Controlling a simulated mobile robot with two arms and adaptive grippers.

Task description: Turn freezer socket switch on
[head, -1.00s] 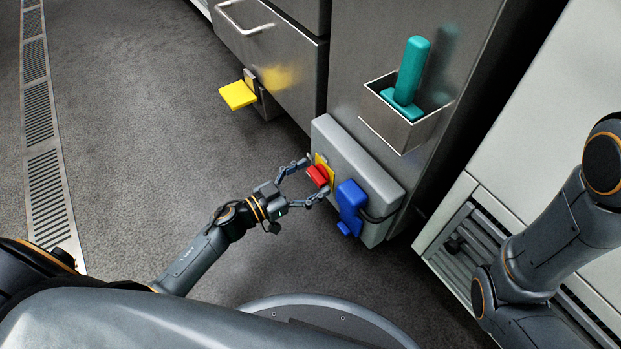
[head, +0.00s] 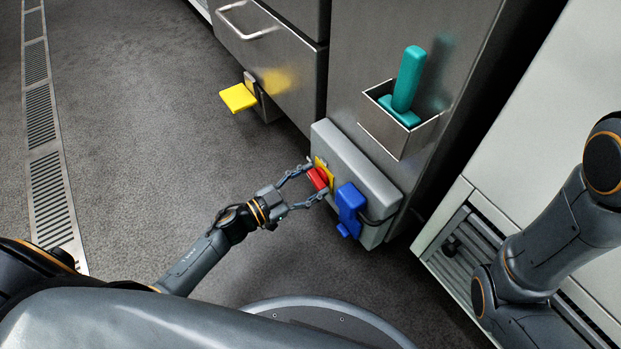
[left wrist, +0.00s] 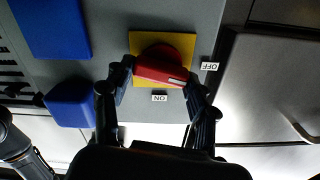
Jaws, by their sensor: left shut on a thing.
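The red rotary switch (head: 318,178) sits on a yellow plate (head: 326,172) on the grey socket box (head: 350,150). In the left wrist view the red knob (left wrist: 160,68) shows a white mark near its right end. An OFF label (left wrist: 209,66) is to the right of the yellow plate and an ON label (left wrist: 160,98) is beside it, toward my gripper. My left gripper (head: 308,187) has its fingers on either side of the knob and is shut on it. The knob's white mark points nearer the OFF side. My right gripper is out of view.
A blue plug (head: 350,205) with a dark cable is beside the switch on the box. A metal holder (head: 393,138) with a teal-handled tool (head: 408,80) is above. A yellow pedal (head: 238,98) juts out at left. The floor in front is clear.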

